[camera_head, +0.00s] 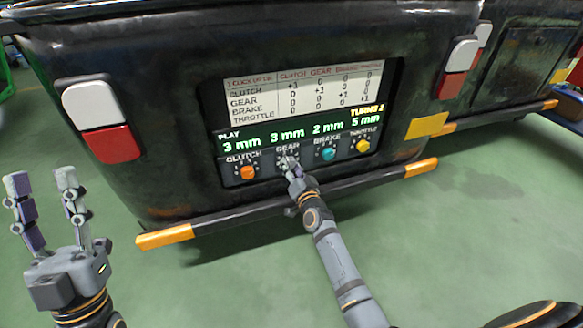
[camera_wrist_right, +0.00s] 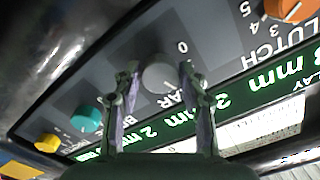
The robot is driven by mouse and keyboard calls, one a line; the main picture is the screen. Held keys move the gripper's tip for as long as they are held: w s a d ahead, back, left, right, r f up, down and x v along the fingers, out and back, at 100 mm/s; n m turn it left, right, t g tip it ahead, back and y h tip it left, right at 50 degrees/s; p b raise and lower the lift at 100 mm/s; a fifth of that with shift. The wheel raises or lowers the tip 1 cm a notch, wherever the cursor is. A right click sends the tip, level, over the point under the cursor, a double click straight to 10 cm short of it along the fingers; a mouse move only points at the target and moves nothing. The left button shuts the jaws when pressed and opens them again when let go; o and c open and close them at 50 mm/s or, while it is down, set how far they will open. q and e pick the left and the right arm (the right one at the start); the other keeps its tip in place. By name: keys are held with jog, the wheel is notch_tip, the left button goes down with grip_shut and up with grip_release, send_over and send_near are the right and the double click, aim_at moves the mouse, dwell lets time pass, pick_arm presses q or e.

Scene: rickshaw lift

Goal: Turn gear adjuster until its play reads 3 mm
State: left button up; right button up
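The gear adjuster is a grey knob (camera_wrist_right: 160,73) on the panel under the GEAR label. The display (camera_head: 295,134) above it reads gear play 3 mm. My right gripper (camera_head: 291,168) is at this knob and largely hides it in the head view. In the right wrist view its two fingers stand on either side of the knob, with narrow gaps showing, so it looks open around the knob rather than clamped on it. My left gripper (camera_head: 44,180) is open and empty, off to the left of the vehicle's rear.
Beside it are the orange clutch knob (camera_head: 247,173), teal brake knob (camera_head: 327,154) and yellow throttle knob (camera_head: 362,146). They read clutch 3 mm, brake 2 mm, throttle 5 mm; a TURNS 2 line shows. A black bumper (camera_head: 230,220) juts out below the panel.

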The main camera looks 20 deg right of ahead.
jog(key=o, duration=0.3)
jog(key=s, duration=1.2)
jog(key=shift+d, duration=0.25)
